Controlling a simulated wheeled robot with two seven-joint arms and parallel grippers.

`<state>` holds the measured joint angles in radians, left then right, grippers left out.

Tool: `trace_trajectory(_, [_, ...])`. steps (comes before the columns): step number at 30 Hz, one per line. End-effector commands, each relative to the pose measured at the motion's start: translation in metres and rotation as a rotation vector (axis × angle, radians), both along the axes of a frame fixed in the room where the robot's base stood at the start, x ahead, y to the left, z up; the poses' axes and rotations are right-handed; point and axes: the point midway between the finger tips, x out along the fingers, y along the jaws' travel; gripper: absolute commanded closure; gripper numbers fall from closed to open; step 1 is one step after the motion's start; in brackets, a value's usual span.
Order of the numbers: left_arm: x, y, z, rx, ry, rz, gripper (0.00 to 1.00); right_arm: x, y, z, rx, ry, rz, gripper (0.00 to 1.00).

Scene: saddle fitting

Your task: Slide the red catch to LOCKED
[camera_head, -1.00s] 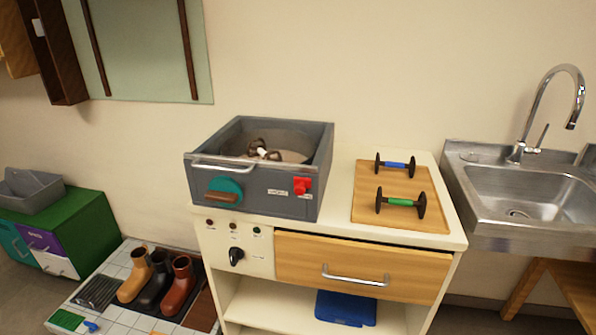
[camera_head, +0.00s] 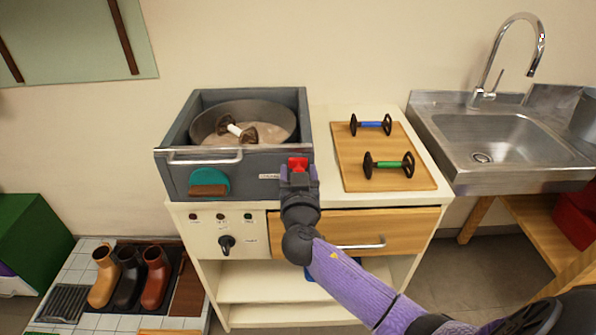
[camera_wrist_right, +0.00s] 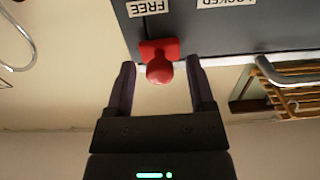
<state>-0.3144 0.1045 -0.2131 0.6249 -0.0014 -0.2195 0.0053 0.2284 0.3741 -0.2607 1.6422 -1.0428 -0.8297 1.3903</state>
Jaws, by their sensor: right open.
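The red catch (camera_head: 297,163) is on the front of the grey box (camera_head: 232,177), near its right end. In the right wrist view, which is upside down, the catch (camera_wrist_right: 158,62) sits by the FREE label (camera_wrist_right: 149,8), away from the LOCKED label (camera_wrist_right: 226,3). My right gripper (camera_head: 299,178) is at the catch and covers its lower part. In the wrist view the open fingers (camera_wrist_right: 162,80) stand either side of the red knob, with a gap on each side. My left gripper is out of view.
A bar handle (camera_head: 204,159) and a teal disc with a brown grip (camera_head: 209,184) are on the box front. A pan (camera_head: 245,117) is inside the box. A wooden board (camera_head: 350,152) with two dumbbell-shaped pieces lies to the right, beside the sink (camera_head: 500,150).

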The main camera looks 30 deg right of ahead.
Motion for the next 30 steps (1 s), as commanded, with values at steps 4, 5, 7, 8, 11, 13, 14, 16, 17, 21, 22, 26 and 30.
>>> trace_trajectory(4, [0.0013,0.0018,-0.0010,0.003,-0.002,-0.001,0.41,0.0060,-0.0039,-0.0001,0.000,0.001,-0.001,0.31])
trace_trajectory(5, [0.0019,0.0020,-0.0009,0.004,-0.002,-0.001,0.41,0.0063,-0.0041,-0.0001,0.000,0.001,-0.001,0.31])
trace_trajectory(7, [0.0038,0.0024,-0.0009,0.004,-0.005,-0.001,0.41,0.0064,-0.0041,-0.0001,0.000,0.001,0.000,0.31])
trace_trajectory(8, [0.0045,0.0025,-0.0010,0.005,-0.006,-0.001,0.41,0.0063,-0.0040,-0.0002,0.000,0.001,0.000,0.31])
trace_trajectory(11, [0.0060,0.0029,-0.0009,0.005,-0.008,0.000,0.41,0.0063,-0.0040,-0.0002,0.000,0.002,0.000,0.33])
trace_trajectory(13, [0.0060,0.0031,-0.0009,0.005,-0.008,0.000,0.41,0.0062,-0.0039,-0.0002,0.000,0.002,0.000,0.48])
trace_trajectory(14, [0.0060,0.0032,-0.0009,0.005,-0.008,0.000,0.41,0.0061,-0.0039,-0.0002,0.000,0.002,0.000,0.54])
trace_trajectory(16, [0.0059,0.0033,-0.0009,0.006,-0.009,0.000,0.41,0.0061,-0.0039,-0.0003,0.000,0.002,0.000,0.69])
trace_trajectory(17, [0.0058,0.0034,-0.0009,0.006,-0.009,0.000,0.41,0.0061,-0.0039,-0.0003,0.000,0.002,0.000,0.75])
trace_trajectory(21, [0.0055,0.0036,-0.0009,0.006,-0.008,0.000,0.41,0.0060,-0.0038,-0.0003,0.000,0.002,0.000,1.00])
trace_trajectory(22, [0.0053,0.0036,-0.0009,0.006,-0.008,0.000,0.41,0.0060,-0.0038,-0.0004,0.000,0.002,0.000,1.00])
trace_trajectory(26, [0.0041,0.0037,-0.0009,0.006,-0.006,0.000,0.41,0.0059,-0.0037,-0.0004,0.000,0.002,0.000,1.00])
trace_trajectory(30, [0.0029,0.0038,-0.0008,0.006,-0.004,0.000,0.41,0.0060,-0.0037,-0.0005,0.000,0.002,0.000,1.00])
